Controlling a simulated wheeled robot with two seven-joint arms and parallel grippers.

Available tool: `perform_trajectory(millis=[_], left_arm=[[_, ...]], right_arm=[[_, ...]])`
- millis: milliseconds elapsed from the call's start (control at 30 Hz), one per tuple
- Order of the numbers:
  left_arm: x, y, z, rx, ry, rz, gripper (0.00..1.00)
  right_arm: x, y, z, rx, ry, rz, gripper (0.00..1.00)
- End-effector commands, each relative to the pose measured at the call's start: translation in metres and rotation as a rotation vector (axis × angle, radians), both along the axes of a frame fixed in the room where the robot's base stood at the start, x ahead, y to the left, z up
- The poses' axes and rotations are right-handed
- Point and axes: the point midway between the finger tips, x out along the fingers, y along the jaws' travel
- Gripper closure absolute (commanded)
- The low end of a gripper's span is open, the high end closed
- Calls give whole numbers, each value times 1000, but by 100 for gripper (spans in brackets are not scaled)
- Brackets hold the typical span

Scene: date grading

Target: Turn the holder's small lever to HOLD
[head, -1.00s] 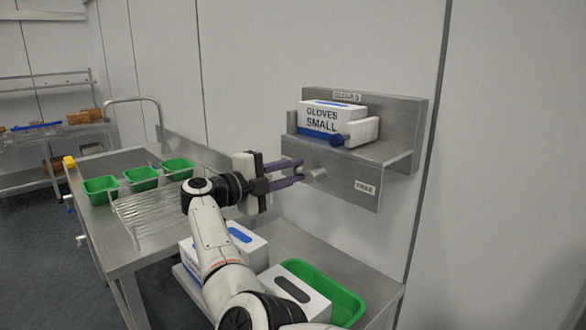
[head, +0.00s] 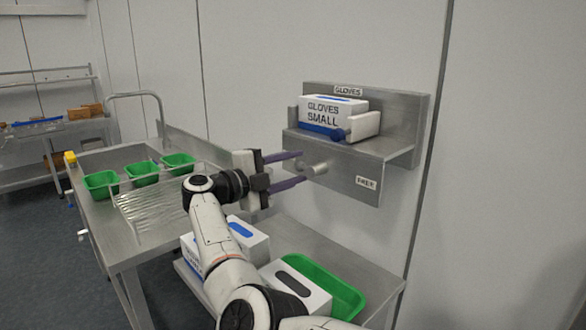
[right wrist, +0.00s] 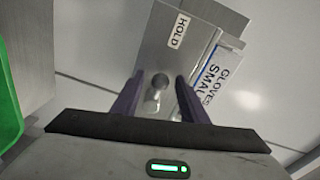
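The steel glove holder (head: 400,118) is fixed to the wall, with a "GLOVES SMALL" box (head: 332,112) on its shelf. Its small grey lever (head: 318,168) sticks out from the lower front plate, left of a "FREE" label (head: 366,182). The right wrist view shows the lever (right wrist: 155,92) and a "HOLD" label (right wrist: 178,30) on the plate. My right gripper (head: 304,167) is open, its purple fingers on either side of the lever, with gaps visible in the right wrist view (right wrist: 157,88). Whether a finger touches it is unclear. My left gripper is out of view.
A steel table (head: 122,250) at the left carries several green trays (head: 141,174) and a clear ribbed rack (head: 150,210). Below the holder, white boxes (head: 298,290) and a green bin (head: 335,288) stand on a lower shelf. The wall right of the holder is bare.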

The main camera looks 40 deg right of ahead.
Motion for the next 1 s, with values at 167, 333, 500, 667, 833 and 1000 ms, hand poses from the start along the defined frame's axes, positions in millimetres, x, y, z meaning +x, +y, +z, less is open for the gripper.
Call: perform_trajectory(millis=[167,333,500,667,833,1000], left_arm=[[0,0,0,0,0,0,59],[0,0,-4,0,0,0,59],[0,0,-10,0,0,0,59],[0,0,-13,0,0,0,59],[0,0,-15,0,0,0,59],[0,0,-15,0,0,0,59]], right_arm=[[0,0,1,0,-1,0,60],[0,0,15,0,-5,0,60],[0,0,49,-1,-7,-1,60],[0,0,80,-4,-6,1,60],[0,0,97,-1,-2,0,60],[0,0,101,0,0,0,60]])
